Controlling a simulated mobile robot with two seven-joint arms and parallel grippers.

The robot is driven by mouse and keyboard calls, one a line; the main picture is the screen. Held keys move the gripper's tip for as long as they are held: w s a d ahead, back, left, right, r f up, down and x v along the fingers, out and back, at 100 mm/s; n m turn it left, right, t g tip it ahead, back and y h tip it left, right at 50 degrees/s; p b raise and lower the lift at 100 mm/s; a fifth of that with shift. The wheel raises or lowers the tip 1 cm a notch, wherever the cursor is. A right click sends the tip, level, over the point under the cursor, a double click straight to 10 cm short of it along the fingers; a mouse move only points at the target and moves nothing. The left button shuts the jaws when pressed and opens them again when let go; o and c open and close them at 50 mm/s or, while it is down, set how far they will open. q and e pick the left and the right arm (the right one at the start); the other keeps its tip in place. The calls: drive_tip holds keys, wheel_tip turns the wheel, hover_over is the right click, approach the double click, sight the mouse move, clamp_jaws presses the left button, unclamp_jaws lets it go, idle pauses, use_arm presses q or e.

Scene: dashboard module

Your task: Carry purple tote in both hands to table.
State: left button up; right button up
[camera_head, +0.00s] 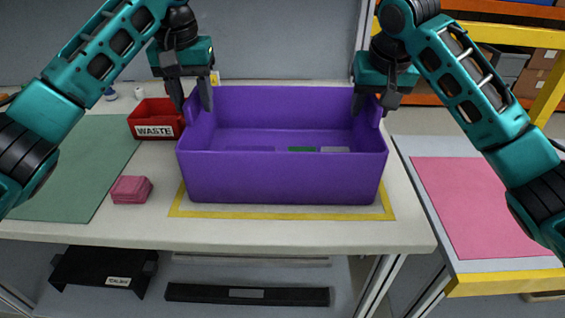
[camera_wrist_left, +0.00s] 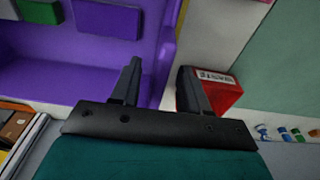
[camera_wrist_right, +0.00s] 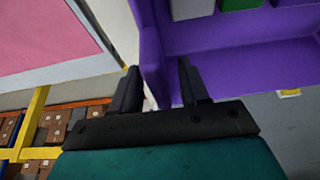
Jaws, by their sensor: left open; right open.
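The purple tote (camera_head: 285,178) stands upright on a pale workbench, inside a yellow outline. My right gripper (camera_head: 371,100) is open at the tote's right wall; in the right wrist view the wall (camera_wrist_right: 152,50) passes between the fingers (camera_wrist_right: 160,85). Whether the fingers touch the walls I cannot tell. A table with a pink mat (camera_head: 478,205) stands at the right.
A red bin labelled WASTE (camera_head: 155,120) stands just left of the tote. A stack of pink cloths (camera_head: 131,190) and a green mat (camera_head: 75,180) lie further left. A gap separates the bench from the right table, whose mat is clear. Orange shelving (camera_head: 490,38) stands behind.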

use_arm(q)
drive_tip(key=shift+r, duration=0.1)
use_arm(e)
drive_tip(key=shift+s+r, duration=0.15)
drive_tip(key=shift+r, duration=0.3)
use_arm(q)
wheel_tip(320, 180, up, 12)
drive_tip(key=s, duration=0.1)
drive_tip(key=shift+s, duration=0.2)
use_arm(e)
drive_tip(key=v, duration=1.1)
drive_tip(key=shift+s+a, duration=0.1)
